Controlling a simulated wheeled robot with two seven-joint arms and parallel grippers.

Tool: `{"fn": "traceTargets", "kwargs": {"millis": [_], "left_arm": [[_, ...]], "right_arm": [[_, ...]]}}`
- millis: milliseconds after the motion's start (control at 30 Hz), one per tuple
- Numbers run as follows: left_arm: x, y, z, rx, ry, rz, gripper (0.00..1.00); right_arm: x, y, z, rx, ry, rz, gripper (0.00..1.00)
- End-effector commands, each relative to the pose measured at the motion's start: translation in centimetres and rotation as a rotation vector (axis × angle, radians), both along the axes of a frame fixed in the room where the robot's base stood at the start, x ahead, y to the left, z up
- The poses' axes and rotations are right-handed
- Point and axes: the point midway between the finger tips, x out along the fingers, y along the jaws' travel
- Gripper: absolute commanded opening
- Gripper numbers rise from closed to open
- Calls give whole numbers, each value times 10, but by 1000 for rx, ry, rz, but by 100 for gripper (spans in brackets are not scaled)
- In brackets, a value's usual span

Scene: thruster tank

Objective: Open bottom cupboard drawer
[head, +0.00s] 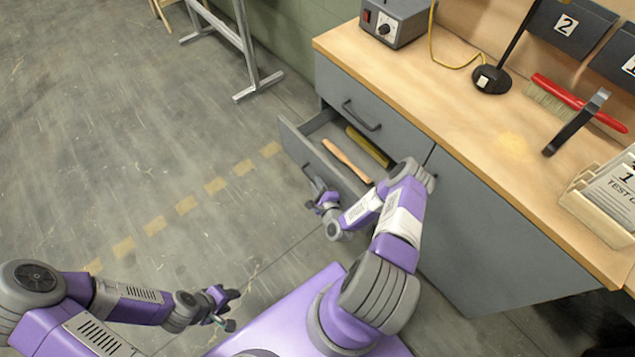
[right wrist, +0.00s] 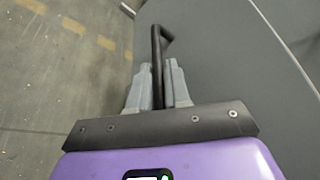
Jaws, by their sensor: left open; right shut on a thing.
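The bottom drawer (head: 291,140) of the grey cupboard stands pulled out, and its inside shows. A wooden-handled tool (head: 346,160) and a yellowish bar (head: 368,147) lie in it. My right gripper (head: 318,193) is at the drawer's front, shut on the dark drawer handle (right wrist: 157,62), which shows between its fingers (right wrist: 158,85) in the right wrist view. My right forearm hides part of the drawer. The drawer above, with its handle (head: 361,115), is closed. My left gripper (head: 229,307) is open and empty, low over the floor, away from the cupboard.
The wooden worktop (head: 450,110) carries a grey control box (head: 397,22), a lamp base (head: 491,80), a red-handled brush (head: 575,100) and a card holder (head: 603,205). A metal stand (head: 246,60) is at the back. The floor left of the drawer is clear.

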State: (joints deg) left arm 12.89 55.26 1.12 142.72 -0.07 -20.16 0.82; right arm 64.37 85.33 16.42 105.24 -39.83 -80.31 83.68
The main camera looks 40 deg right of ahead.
Motion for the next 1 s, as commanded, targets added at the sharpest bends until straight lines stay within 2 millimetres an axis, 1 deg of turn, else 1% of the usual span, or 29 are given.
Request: {"fn": "traceTargets", "kwargs": {"millis": [467, 500, 533, 833, 933, 1000], "left_arm": [[0, 0, 0, 0, -1, -1, 43], [0, 0, 0, 0, -1, 0, 43], [0, 0, 0, 0, -1, -1, 43], [0, 0, 1, 0, -1, 0, 43], [0, 0, 5, 0, -1, 0, 43], [0, 0, 9, 0, -1, 0, 43]], "right_arm": [[0, -1, 0, -2, 1, -15, 0], [0, -1, 0, -2, 1, -15, 22], [0, -1, 0, -2, 1, -15, 23], [-2, 0, 1, -1, 1, -12, 23], [-11, 3, 3, 0, 3, -14, 23], [-22, 7, 6, 1, 3, -13, 23]]}}
